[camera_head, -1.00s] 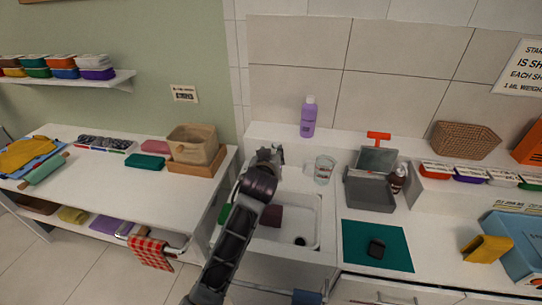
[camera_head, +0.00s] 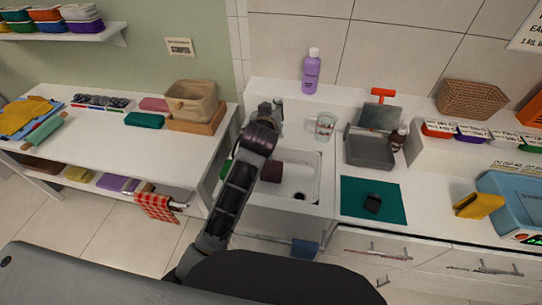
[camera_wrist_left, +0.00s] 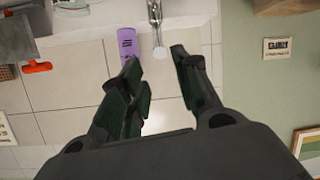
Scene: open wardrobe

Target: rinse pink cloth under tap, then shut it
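A dark pink, maroon-looking folded cloth (camera_head: 271,171) lies in the white sink (camera_head: 310,178), partly hidden by my left arm. My left gripper (camera_head: 278,106) is above the back left of the sink, apart from the cloth. In the left wrist view its two fingers (camera_wrist_left: 163,88) are spread, with nothing between them. The metal tap (camera_wrist_left: 156,22) shows upside down beyond the fingertips there; I see no clear contact. In the head view the tap is mostly hidden by the gripper. Whether water runs cannot be told. My right gripper is in neither view.
A glass (camera_head: 325,127) stands right of the gripper, and a purple bottle (camera_head: 311,72) on the ledge behind. A grey dish rack or tray (camera_head: 370,150) and teal mat (camera_head: 373,199) lie to the right. A lighter pink folded item (camera_head: 154,104) lies on the left table.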

